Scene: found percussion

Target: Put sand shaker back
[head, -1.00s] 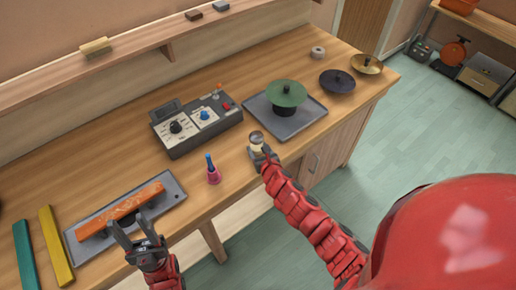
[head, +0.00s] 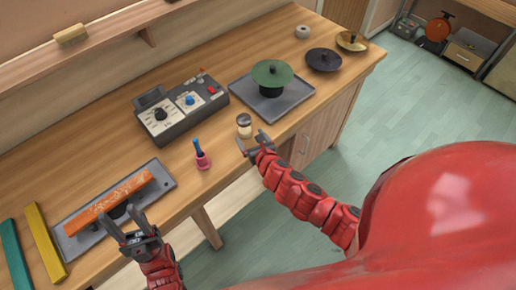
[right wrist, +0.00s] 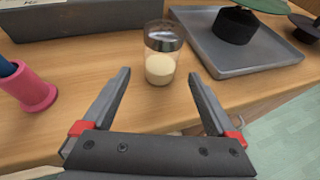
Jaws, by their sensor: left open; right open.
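The sand shaker is a small clear jar with pale sand and a metal lid (head: 244,126). It stands upright on the wooden table, near the front edge. In the right wrist view the shaker (right wrist: 162,54) is just beyond the fingertips, centred between them. My right gripper (head: 254,143) is open and empty at the table's front edge, apart from the shaker. My left gripper (head: 126,224) is open and empty over the front end of the tray with the orange bar.
A pink holder (head: 203,161) with a blue-handled tool stands left of the shaker. A control box (head: 180,112) is behind. A grey tray (head: 290,105) with a green disc (head: 272,73) is at right. An orange bar (head: 110,202) lies on another tray (head: 165,182).

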